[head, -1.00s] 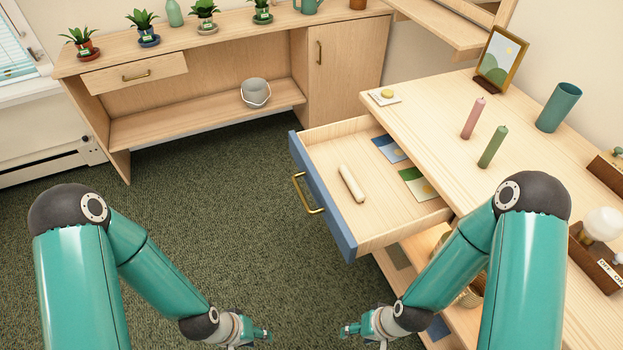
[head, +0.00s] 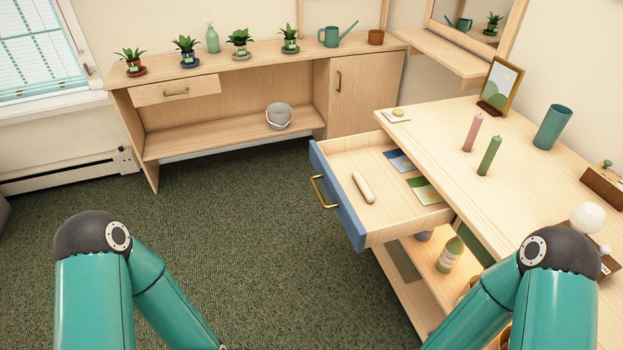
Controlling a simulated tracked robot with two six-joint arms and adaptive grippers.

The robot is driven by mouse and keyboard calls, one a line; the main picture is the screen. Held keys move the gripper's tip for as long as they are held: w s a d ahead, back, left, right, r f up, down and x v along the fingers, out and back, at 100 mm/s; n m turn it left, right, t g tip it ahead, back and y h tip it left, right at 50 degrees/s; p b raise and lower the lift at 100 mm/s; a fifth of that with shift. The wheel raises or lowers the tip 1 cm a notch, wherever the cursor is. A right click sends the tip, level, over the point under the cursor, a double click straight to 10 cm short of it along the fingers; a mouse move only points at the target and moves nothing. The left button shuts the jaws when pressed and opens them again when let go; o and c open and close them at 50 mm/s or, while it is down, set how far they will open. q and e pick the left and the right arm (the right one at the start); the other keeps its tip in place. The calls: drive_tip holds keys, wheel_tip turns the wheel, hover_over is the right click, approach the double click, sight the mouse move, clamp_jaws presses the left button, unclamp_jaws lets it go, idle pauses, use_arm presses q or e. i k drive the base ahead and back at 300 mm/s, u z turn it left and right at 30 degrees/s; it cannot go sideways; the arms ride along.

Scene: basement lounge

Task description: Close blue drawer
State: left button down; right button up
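The blue drawer (head: 337,196) stands pulled out from the wooden table (head: 520,190) at the right. Its blue front faces left and carries a brass handle (head: 322,191). Inside lie a pale rod-shaped thing (head: 363,187), a blue card (head: 398,161) and a green card (head: 425,191). My two arms come in from the lower left and lower right. Both grippers are below the bottom edge of the head view, so their fingers are hidden. No part of either arm that shows touches the drawer.
The tabletop holds a pink candle (head: 472,133), a green candle (head: 489,155), a teal cup (head: 553,127) and a picture frame (head: 500,86). A bottle (head: 450,254) stands on the shelf below. A plant sideboard (head: 235,66) is at the back. Green carpet (head: 240,220) left of the drawer is clear.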

sight(396, 212)
drive_tip(key=u, duration=0.15)
drive_tip(key=i, duration=1.1)
drive_tip(key=z, duration=0.6)
